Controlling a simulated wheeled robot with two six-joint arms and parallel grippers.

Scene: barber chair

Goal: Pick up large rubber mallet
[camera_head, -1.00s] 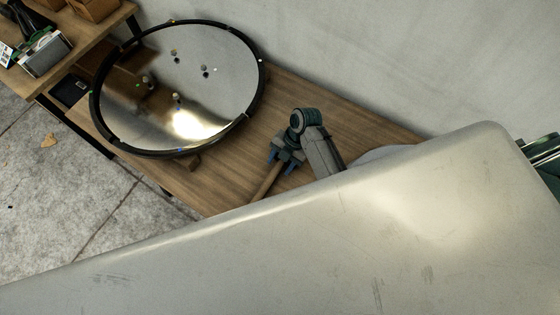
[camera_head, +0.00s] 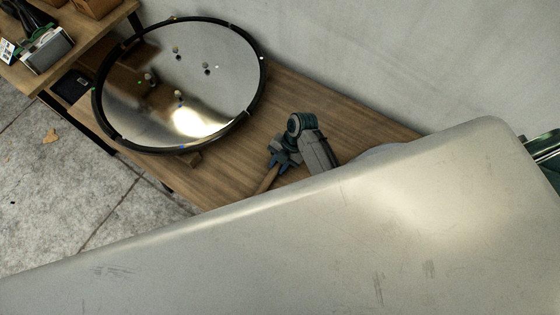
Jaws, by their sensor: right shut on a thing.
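My right gripper (camera_head: 279,164) is over the wooden table, to the right of the round mirror. It is shut on a brown wooden handle (camera_head: 267,180), which I take to be the mallet's. The handle slants down and to the left, and its lower end goes out of sight behind a large pale panel. The mallet's head does not show, so I cannot tell whether it is clear of the table. My left gripper is not in view.
The pale, scuffed panel (camera_head: 330,235) fills the lower front and hides much of the table (camera_head: 335,105). A round black-rimmed mirror (camera_head: 180,85) lies at the table's left. A wooden shelf (camera_head: 85,40) with boxes stands at upper left. A wall is behind.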

